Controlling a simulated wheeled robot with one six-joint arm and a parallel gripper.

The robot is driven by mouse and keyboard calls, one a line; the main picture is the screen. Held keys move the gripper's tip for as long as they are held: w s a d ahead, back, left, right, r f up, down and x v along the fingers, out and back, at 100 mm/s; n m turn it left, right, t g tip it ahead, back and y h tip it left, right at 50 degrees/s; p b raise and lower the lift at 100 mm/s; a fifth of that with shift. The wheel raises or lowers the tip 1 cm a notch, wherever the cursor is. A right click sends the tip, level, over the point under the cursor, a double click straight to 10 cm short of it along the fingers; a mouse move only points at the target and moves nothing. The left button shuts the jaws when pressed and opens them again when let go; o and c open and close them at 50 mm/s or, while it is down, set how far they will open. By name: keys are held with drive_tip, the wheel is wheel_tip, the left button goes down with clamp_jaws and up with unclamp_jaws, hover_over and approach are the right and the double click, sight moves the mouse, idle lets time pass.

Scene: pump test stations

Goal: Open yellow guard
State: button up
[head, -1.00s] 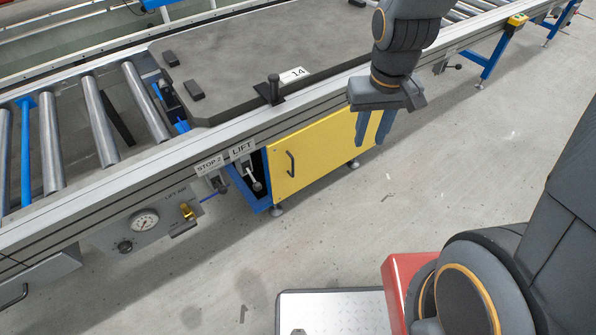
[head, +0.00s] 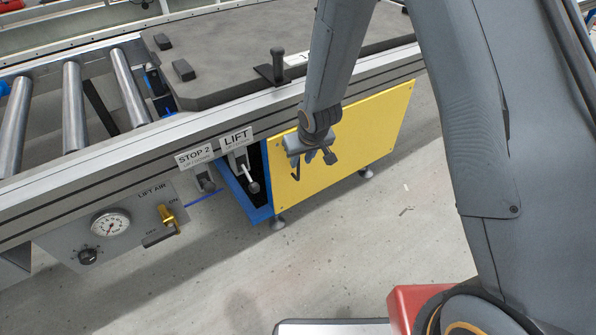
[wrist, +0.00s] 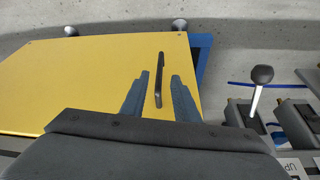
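The yellow guard (head: 362,140) is a flat panel under the conveyor rail, and it looks closed. In the wrist view the guard (wrist: 90,85) carries a slim black handle (wrist: 159,78). In the wrist view my gripper (wrist: 160,97) is open, with one blue-grey finger on each side of the handle. I cannot tell whether the fingers touch the guard.
The LIFT lever (head: 250,178) and STOP 2 lever (head: 205,180) stand left of the guard. A LIFT AIR panel (head: 120,222) with gauge and brass valve is further left. A grey pallet (head: 225,55) lies on the conveyor. The floor (head: 330,265) before the guard is clear.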

sight(299, 166)
drive_tip(key=b+x, duration=0.2)
drive_tip(key=x, duration=0.5)
clamp_jaws()
drive_tip(key=shift+r, duration=0.1)
